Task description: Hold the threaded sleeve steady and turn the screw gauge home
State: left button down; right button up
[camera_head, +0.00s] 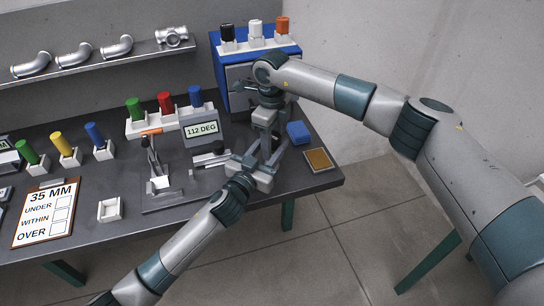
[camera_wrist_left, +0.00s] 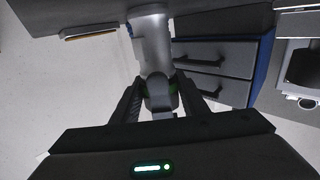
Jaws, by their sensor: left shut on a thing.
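My left gripper (camera_head: 265,145) comes in from below, its fingers closed together above the table near the blue cabinet. In the left wrist view my left gripper (camera_wrist_left: 160,100) is shut on a grey rounded part (camera_wrist_left: 160,92), which I take for the threaded sleeve; slivers of green show between the fingers. A grey cylinder stands beyond it in that view. My right gripper (camera_head: 265,117) reaches down from above and meets the left gripper's fingertips. Its own jaws are too small and covered to read. No thread is visible, and I cannot make out the screw gauge there.
The blue cabinet (camera_head: 222,76) with capped gauges on top stands behind. A grey display (camera_head: 202,129) reads 112 DEG. A clamp with an orange handle (camera_head: 152,132), a blue block (camera_head: 298,132) and a brown pad (camera_head: 319,160) are close by. A clipboard (camera_head: 47,212) lies at left.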

jog(key=shift+m, duration=1.6)
jog(key=o, duration=1.2)
jog(key=shift+r, duration=2.25)
jog(key=o, duration=0.5)
